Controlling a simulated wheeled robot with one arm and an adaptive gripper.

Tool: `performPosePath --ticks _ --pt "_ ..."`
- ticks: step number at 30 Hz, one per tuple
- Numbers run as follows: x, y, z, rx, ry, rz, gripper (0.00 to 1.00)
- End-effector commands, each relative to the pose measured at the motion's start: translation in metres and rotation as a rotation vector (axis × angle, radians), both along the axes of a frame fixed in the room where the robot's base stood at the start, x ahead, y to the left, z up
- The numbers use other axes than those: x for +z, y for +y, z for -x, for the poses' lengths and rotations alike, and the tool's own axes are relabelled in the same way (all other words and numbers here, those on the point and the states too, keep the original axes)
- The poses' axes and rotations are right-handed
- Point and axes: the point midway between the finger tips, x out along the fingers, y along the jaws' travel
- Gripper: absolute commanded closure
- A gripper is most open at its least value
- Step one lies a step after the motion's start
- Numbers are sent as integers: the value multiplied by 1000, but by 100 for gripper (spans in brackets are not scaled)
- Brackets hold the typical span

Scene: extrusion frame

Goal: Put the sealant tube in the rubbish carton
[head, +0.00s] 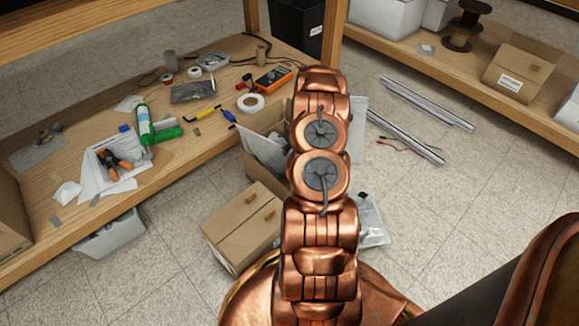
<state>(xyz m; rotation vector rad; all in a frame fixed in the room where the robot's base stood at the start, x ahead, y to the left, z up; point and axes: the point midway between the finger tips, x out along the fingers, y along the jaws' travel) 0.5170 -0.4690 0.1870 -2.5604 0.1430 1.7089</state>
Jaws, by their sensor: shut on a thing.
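My copper arm rises through the middle of the head view, and its end hides my gripper. An open carton (262,170) stands on the floor behind my arm, with pale plastic or paper sticking out at both sides. My arm covers the middle of this carton, so most of its inside is hidden. I cannot make out a sealant tube for certain. A green and white bottle or tube (144,122) is on the wooden bench among papers. Whatever my gripper holds is hidden.
The wooden bench (100,213) at left holds tape rolls, an orange meter (272,78), orange-handled pliers (117,162) and papers. A closed carton (240,228) stands on the floor in front of the open one. Metal profiles (428,103) lie on the floor at right. A shelf stands at upper right.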

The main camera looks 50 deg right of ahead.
Motion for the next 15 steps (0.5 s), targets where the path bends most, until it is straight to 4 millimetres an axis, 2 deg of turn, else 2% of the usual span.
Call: performPosePath --ticks 1,3,11,15 --pt "-13 0 1 -1 1 -2 100" --pt "-22 0 1 -2 1 -1 100" --pt "-36 0 0 0 0 0 100" --pt "-55 0 1 -2 1 -1 100"
